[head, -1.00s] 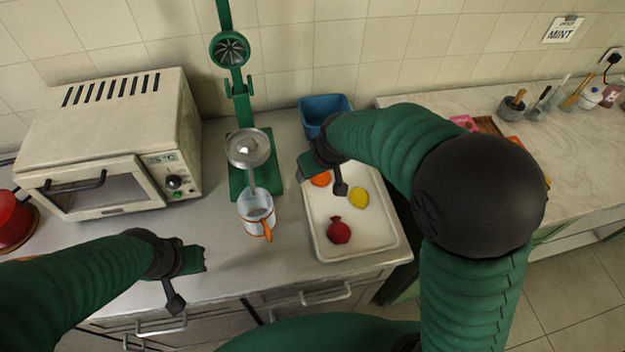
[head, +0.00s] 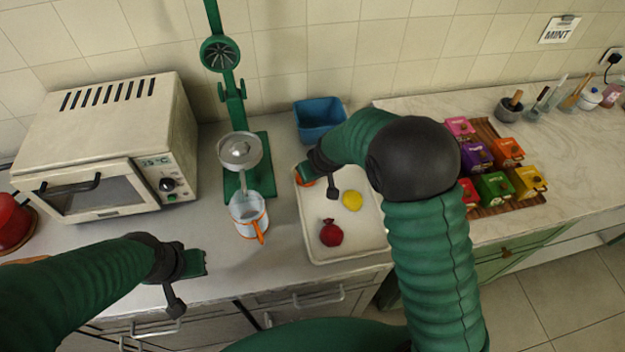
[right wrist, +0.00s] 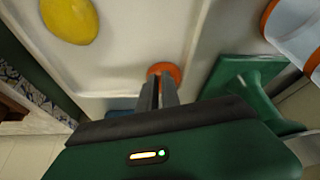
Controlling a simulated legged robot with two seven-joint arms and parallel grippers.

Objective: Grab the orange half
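The orange half (head: 307,181) lies at the far left end of the white tray (head: 318,254), mostly hidden by my right gripper (head: 303,174) in the head view. In the right wrist view the orange half (right wrist: 164,69) shows its orange rim just beyond my right gripper's fingertips (right wrist: 161,80). The fingers look close together with a thin gap; whether they touch the fruit I cannot tell. My left gripper (head: 204,262) hangs over the counter's front edge, away from the fruit; its opening is unclear.
A yellow lemon (head: 352,201) and a red pomegranate (head: 331,233) share the tray. An orange-handled cup (head: 248,215) and a green juicer press (head: 239,150) stand to the left. A blue bin (head: 319,116) is behind. A toaster oven (head: 110,145) fills the left.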

